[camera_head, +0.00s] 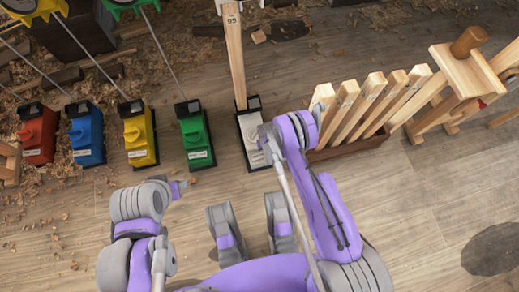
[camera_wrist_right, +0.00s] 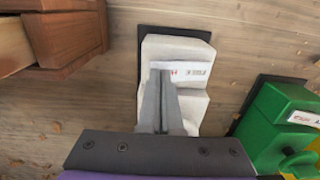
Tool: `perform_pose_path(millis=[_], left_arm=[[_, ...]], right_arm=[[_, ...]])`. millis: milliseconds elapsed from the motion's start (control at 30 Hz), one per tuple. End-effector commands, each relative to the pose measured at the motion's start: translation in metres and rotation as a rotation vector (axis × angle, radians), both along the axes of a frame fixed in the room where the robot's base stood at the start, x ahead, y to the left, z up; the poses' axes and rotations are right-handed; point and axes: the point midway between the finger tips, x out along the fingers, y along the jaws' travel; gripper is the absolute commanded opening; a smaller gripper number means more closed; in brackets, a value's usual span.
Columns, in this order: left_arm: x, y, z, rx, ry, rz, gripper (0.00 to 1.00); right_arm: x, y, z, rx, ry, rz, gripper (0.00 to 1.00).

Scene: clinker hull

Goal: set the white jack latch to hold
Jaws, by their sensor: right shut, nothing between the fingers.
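The white jack (camera_head: 252,139) stands at the right end of a row of jacks, with a wooden post marked 95 (camera_head: 234,55) rising behind it. The latch is not clearly seen; the fingers cover part of the jack's front. My left arm (camera_head: 140,205) is folded at lower left; its fingers cannot be made out.
The green jack (camera_head: 195,134) stands close left of the white one, then yellow (camera_head: 138,136), blue (camera_head: 86,137) and red (camera_head: 38,135) jacks. A wooden rack of slats (camera_head: 350,108) stands close on the right. Wood shavings litter the floor; the floor at lower right is mostly clear.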

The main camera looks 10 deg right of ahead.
Motion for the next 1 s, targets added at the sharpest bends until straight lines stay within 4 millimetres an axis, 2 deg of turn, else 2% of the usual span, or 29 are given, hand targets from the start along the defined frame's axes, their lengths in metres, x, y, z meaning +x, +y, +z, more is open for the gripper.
perform_pose_path(millis=[767,1000], left_arm=[[0.000,0.000,0.000,0.000,0.000,0.000,0.50],[-0.001,0.000,0.004,0.000,0.001,0.000,0.50]], right_arm=[[0.000,0.000,-0.012,0.001,0.000,0.000,0.00],[0.000,0.000,0.000,0.000,0.000,0.000,0.00]])
